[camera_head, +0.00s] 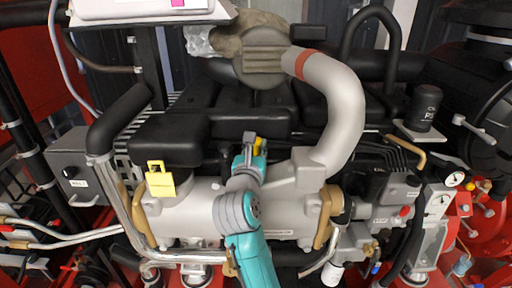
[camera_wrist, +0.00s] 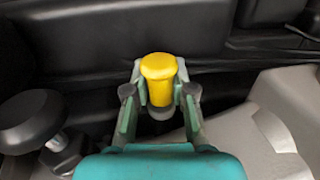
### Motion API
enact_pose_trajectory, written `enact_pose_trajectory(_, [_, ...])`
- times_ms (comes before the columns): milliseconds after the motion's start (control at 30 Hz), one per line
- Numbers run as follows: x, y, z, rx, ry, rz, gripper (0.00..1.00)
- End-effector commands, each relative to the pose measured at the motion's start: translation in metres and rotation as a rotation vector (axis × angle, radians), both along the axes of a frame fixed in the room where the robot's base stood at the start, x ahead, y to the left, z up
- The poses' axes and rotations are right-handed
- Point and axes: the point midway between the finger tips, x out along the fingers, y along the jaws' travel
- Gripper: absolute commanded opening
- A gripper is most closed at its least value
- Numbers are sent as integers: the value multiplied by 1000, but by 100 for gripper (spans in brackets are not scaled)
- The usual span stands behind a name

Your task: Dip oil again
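The yellow dipstick handle (camera_wrist: 159,82) stands upright between the two fingers of my gripper (camera_wrist: 160,92) in the wrist view. The fingers lie close against both sides of the handle, below its rounded cap, and appear shut on it. The lower part of the dipstick is hidden behind the fingers and the gripper body. In the head view, my gripper (camera_head: 251,150) is over the middle of the engine, with a bit of the yellow handle (camera_head: 258,146) showing at its tips.
A black knob (camera_wrist: 30,120) stands left of my gripper in the wrist view. A large grey curved pipe (camera_head: 335,105) rises close on the right in the head view. A yellow tag (camera_head: 160,181) hangs at left. Black engine covers (camera_head: 240,115) lie just behind.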

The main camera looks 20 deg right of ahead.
Motion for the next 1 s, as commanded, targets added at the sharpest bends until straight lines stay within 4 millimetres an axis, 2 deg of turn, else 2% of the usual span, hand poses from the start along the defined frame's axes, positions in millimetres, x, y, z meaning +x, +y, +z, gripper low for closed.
enact_pose_trajectory(300, [0,0,4,1,-3,0,0])
enact_pose_trajectory(367, [0,0,12,1,-5,-1,0])
enact_pose_trajectory(700, [1,0,76,2,-4,0,0])
enact_pose_trajectory(800, [0,0,86,2,-3,1,0])
enact_pose_trajectory(1000, [0,0,91,0,-2,1,0])
